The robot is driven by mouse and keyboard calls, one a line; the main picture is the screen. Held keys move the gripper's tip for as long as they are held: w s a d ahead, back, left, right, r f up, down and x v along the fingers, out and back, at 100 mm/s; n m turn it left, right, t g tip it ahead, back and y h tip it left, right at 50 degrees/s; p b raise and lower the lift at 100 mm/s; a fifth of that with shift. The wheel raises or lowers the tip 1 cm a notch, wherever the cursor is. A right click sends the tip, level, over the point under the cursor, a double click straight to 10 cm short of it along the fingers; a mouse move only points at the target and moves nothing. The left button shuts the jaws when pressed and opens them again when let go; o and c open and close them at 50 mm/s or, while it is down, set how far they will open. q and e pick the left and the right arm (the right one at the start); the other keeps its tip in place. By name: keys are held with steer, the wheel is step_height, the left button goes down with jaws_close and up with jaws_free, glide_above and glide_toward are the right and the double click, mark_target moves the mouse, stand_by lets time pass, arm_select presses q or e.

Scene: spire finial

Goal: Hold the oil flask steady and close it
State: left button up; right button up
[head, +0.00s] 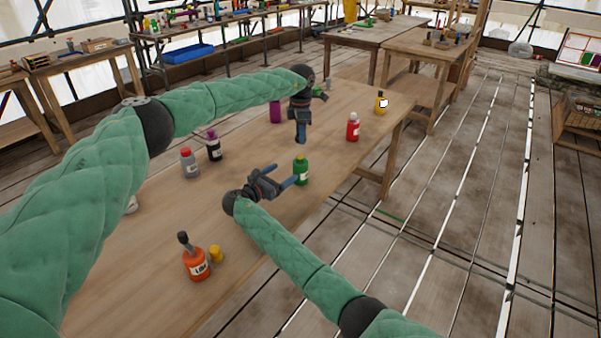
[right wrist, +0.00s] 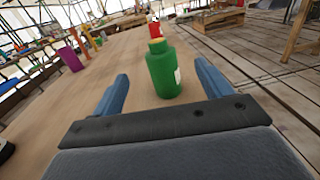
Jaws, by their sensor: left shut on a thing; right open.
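A green flask (head: 301,172) with a pale label stands upright on the wooden table; it also shows in the right wrist view (right wrist: 164,74). My right gripper (head: 287,178) is open, with the flask just ahead of its blue fingers, as the right wrist view (right wrist: 160,90) shows. I see no contact. My left gripper (head: 301,138) points down, above or behind the flask in the head view. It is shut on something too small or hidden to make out. An orange flask (head: 195,264) with a dark top stands at the near end, a yellow cap (head: 215,254) beside it. Which is the oil flask I cannot tell.
A red bottle (head: 352,127) and a yellow bottle (head: 381,102) stand towards the far right of the table (head: 255,240). A grey bottle (head: 189,163), a black bottle (head: 214,148) and a purple container (head: 275,111) stand on its left side. The table's right edge is close to my right arm.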

mark_target(304, 160)
arm_select(q)
steer(key=shift+w+f, duration=0.1)
steer(key=shift+f, duration=0.1)
arm_select(e)
steer(key=shift+w+d+f, duration=0.15)
steer(key=shift+w+d, duration=0.1)
steer(key=shift+w, duration=0.2)
steer(key=x, duration=1.1)
steer(key=c, duration=1.5)
arm_select(q)
steer(key=shift+f, duration=2.4)
arm_select(e)
steer(key=shift+o, duration=0.2)
arm_select(q)
steer(key=shift+f, duration=0.9)
steer(key=shift+f, duration=0.55)
